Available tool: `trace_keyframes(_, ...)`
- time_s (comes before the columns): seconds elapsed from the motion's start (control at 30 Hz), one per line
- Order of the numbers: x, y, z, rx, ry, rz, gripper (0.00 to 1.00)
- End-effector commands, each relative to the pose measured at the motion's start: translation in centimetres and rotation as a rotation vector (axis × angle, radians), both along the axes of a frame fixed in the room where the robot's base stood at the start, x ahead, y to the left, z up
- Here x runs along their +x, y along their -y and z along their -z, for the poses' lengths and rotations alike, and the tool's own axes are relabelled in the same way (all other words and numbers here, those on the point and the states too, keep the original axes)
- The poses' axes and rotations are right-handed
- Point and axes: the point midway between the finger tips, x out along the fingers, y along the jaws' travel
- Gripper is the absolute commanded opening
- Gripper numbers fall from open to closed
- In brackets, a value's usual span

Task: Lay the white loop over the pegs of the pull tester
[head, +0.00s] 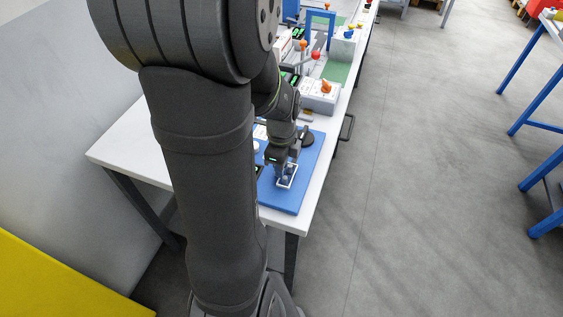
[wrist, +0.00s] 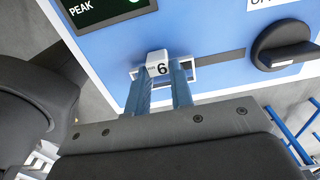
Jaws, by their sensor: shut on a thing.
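The blue pull tester (head: 281,201) lies flat on the white table; its blue face fills much of the wrist view (wrist: 205,28). My gripper (head: 284,166) is low over it.
A dark PEAK display (wrist: 105,10) and a black knob (wrist: 284,56) are on the tester, either side of my fingers. A box with an orange knob (head: 321,93) stands farther back on the white table (head: 313,190). The table's right edge is close to the tester.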

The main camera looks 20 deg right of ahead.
Motion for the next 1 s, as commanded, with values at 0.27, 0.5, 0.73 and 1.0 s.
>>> trace_keyframes(0.27,0.0,0.0,0.6,0.000,0.000,0.000,0.00)
trace_keyframes(0.5,0.0,0.0,0.6,0.000,0.000,0.000,0.46)
trace_keyframes(0.73,0.0,0.0,0.6,0.000,0.000,0.000,0.46)
trace_keyframes(1.0,0.1,0.0,-1.9,-0.003,0.004,0.000,0.46)
